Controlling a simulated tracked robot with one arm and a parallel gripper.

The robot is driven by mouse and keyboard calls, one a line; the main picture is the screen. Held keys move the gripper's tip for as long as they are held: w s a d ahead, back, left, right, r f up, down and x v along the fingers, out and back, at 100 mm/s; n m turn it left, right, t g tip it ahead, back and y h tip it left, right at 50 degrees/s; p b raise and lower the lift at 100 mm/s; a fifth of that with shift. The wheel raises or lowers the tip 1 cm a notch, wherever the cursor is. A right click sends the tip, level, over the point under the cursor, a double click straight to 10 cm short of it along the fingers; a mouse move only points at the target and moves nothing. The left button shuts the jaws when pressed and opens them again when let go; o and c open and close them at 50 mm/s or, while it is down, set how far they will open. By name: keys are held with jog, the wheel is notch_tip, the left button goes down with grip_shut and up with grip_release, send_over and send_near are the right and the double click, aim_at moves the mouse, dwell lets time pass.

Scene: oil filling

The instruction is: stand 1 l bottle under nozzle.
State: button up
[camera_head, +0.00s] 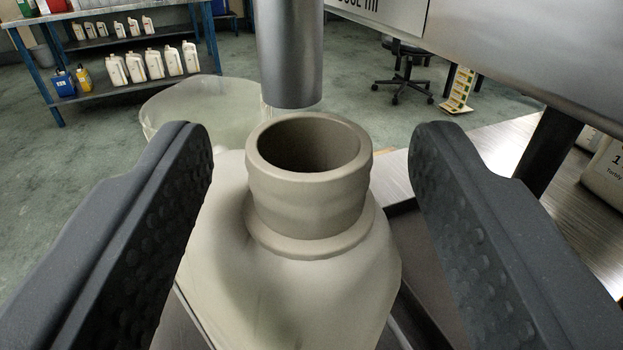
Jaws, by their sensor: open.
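A beige, uncapped bottle (300,285) stands upright in the middle of the head camera view. Its round open mouth is uncovered and its label, if any, is hidden. The grey cylindrical nozzle (290,60) hangs just above and slightly behind the bottle's mouth as seen from here. A gap shows between its lower end and the rim. My gripper (312,165) is open, with one dark padded finger on each side of the bottle neck. Both fingers look clear of the neck. The base of the bottle is hidden from view.
A translucent container (195,108) stands behind the bottle to the left. A metal worktop (585,215) with a white bottle (606,172) lies at the right, beside a dark post (545,150). A shelf rack (125,85) with several bottles and an office chair (403,75) are far back.

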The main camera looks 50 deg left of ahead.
jog(key=c, duration=1)
jog(key=o, duration=1)
jog(key=p+v, duration=0.2)
jog(key=v, duration=1.1)
jog(key=shift+s+d+f+p, duration=0.1)
jog(key=shift+s+d+p, duration=0.2)
jog(key=shift+p, duration=0.1)
jog(key=shift+w, duration=0.1)
